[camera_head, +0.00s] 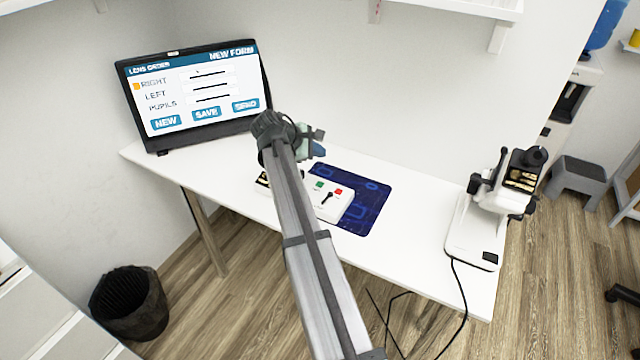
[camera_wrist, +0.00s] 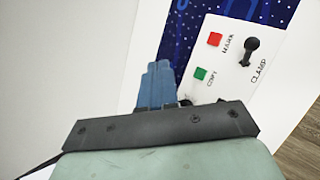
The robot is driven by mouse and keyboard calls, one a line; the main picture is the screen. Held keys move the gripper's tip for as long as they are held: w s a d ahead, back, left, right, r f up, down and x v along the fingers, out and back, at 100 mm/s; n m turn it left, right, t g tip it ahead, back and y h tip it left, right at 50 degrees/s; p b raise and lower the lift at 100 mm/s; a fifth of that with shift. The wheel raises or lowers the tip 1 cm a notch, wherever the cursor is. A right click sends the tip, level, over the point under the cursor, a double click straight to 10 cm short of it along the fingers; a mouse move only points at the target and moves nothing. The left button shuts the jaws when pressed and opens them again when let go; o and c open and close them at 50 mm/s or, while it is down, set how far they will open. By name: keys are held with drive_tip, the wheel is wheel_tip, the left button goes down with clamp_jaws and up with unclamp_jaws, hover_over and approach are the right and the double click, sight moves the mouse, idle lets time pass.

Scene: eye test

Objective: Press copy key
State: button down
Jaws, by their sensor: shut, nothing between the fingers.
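The copy key is a small green square key (camera_wrist: 200,73) labelled COPY on a white control box (camera_wrist: 226,62). In the head view the green key (camera_head: 319,185) is on top of the box (camera_head: 328,212), left of the red key. My gripper's blue fingers (camera_wrist: 157,70) are shut and empty, left of the copy key in the wrist view. In the head view my gripper (camera_head: 320,150) is behind the box, apart from the key. Its height above the box is hard to tell. My arm hides the box's left part in the head view.
Beside the copy key are a red MARK key (camera_wrist: 215,39) and a black CLAMP lever (camera_wrist: 251,48). A dark blue mat (camera_head: 372,205) lies under or beside the box. A monitor (camera_head: 195,95) stands left, a white instrument (camera_head: 475,230) right. The white table (camera_head: 420,215) is otherwise mostly clear.

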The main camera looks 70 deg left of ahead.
sight(318, 185)
drive_tip(key=shift+s+f, duration=0.1)
idle(0.3)
drive_tip(key=shift+f, duration=4.35)
drive_tip(key=shift+f, duration=0.2)
drive_tip(key=shift+f, duration=0.2)
drive_tip(key=shift+f, duration=0.55)
drive_tip(key=shift+r, duration=0.95)
drive_tip(key=shift+r, duration=0.15)
drive_tip(key=shift+r, duration=2.35)
